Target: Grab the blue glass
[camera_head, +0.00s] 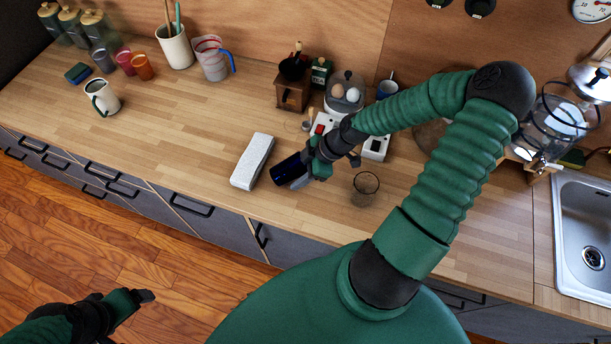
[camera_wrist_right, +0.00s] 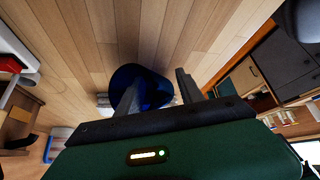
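The blue glass (camera_head: 284,170) is dark blue and at the front part of the wooden counter. It looks tilted towards the left, and I cannot tell whether it touches the counter. My right gripper (camera_head: 300,176) is at the glass. In the right wrist view the glass (camera_wrist_right: 148,88) shows between the two spread fingers (camera_wrist_right: 160,85), partly behind the left-hand finger. Whether both fingers press on it is unclear. My left gripper (camera_head: 128,300) is low at the left, over the floor and away from the counter. Its finger gap is not clear.
A white block (camera_head: 252,160) lies close to the left of the blue glass. A clear glass (camera_head: 365,189) stands to the right. A wooden grinder (camera_head: 292,93) and an egg cooker (camera_head: 344,95) stand behind.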

